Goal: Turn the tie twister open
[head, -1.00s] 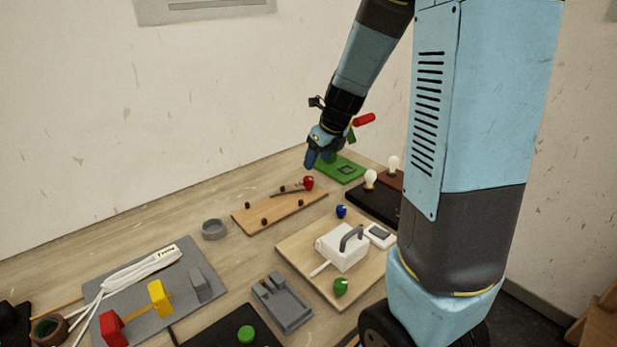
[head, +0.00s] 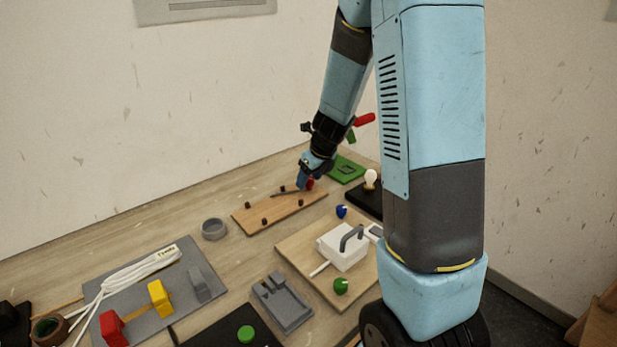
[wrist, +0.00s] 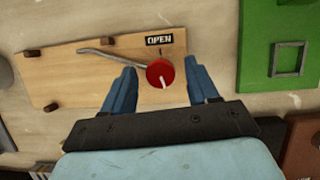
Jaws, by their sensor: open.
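The tie twister is a red round knob (wrist: 160,74) with a white pointer mark, at the right end of a wooden board (wrist: 75,72). In the wrist view the white mark points down, away from the OPEN label (wrist: 159,40) above the knob. A thin grey tie (wrist: 112,54) runs left from the knob across the board. My gripper (wrist: 161,82) is open, with one blue finger on each side of the knob; whether they touch it I cannot tell. In the head view my gripper (head: 305,180) is low over the board's far right end and partly hides the knob (head: 310,184).
Several small brown pegs (head: 264,222) stand on the board. A green plate (head: 347,168) lies just right of it. A dark lamp base with a bulb (head: 370,179) and a wooden panel with a white box (head: 343,246) are nearer.

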